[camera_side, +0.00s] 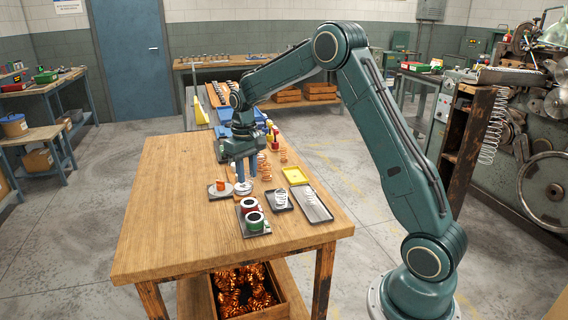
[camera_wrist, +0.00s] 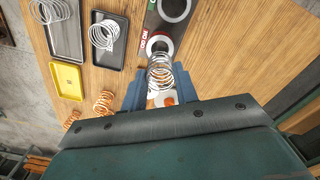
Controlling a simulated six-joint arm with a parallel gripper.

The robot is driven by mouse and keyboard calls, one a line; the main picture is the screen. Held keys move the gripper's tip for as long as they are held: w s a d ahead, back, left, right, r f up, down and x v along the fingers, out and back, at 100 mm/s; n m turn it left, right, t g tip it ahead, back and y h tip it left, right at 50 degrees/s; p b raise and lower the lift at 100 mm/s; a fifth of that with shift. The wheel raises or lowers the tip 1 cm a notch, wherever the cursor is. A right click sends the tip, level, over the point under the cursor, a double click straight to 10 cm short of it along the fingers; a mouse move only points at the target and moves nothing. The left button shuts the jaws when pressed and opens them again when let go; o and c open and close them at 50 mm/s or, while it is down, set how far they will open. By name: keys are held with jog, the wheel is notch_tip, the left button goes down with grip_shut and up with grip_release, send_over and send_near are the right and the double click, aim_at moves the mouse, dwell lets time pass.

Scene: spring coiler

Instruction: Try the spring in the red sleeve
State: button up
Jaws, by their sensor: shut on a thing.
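My gripper (camera_side: 245,178) points down over the wooden table. In the wrist view its two blue fingers (camera_wrist: 161,88) are shut on a silver coil spring (camera_wrist: 160,72). The red sleeve (camera_side: 248,204) stands in a dark holder on the table. Its round opening also shows in the wrist view (camera_wrist: 157,44), just beyond the held spring. The spring's far end overlaps the sleeve's near edge in that view. The spring appears outside the sleeve, but the exact height gap is unclear.
A black tray (camera_side: 289,205) holds another silver spring. A long grey tray (camera_side: 322,212) and a yellow tray (camera_side: 295,175) lie beside it. Several copper springs (camera_side: 265,171) stand behind.

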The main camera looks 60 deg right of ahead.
aim_at(248, 185)
jog(key=shift+f, duration=0.15)
dwell(0.3)
jog(key=shift+f, duration=1.9)
jog(key=shift+f, duration=0.5)
dwell(1.4)
jog(key=shift+r, duration=0.2)
jog(key=shift+r, duration=2.35)
